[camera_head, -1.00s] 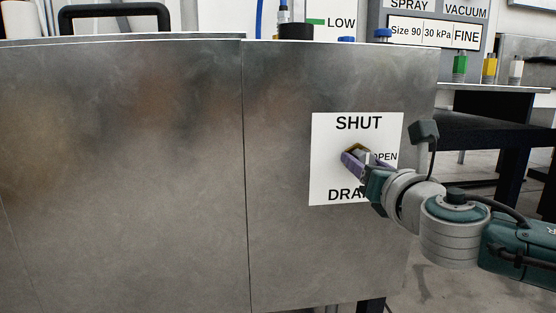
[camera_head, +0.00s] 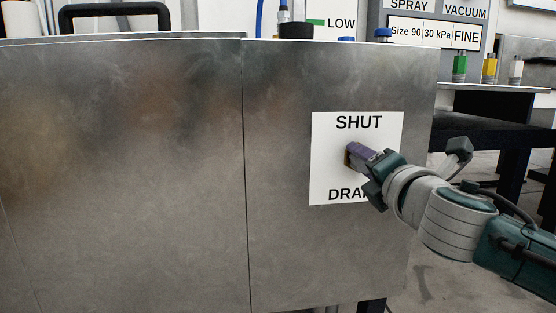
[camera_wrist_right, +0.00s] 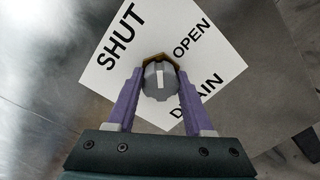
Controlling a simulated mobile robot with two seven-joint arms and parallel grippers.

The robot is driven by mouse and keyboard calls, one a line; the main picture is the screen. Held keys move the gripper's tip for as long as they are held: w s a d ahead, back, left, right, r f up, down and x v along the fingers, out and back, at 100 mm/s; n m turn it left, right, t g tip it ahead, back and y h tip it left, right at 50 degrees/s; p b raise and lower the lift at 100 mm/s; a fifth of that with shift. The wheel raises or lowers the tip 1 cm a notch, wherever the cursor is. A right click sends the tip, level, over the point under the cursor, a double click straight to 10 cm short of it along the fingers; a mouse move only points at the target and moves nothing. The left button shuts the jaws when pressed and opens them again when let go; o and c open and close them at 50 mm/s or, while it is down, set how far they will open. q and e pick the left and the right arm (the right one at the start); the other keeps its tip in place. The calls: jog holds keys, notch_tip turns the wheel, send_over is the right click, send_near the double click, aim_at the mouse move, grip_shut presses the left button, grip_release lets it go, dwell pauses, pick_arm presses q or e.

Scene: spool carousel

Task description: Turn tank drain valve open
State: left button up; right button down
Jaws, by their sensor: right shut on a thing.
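The label reads SHUT, OPEN and DRAIN. My right gripper (camera_head: 353,158) is shut on the knob, one purple finger on each side, also seen in the wrist view (camera_wrist_right: 160,75). In the head view the gripper hides the knob and the word OPEN. My left gripper is out of view.
A display panel (camera_head: 433,32) is at the upper right. A black handle (camera_head: 115,10) is on the tank's top left. Open floor shows at lower right.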

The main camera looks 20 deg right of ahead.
jog(key=m, duration=0.4)
jog(key=shift+m, duration=2.2)
jog(key=shift+y, duration=0.3)
jog(key=shift+c, duration=1.4)
grip_release()
jog(key=shift+s+p, duration=0.1)
jog(key=shift+p, duration=0.25)
jog(key=p+v, duration=0.3)
jog(key=v, duration=0.6)
jog(key=shift+s, duration=0.35)
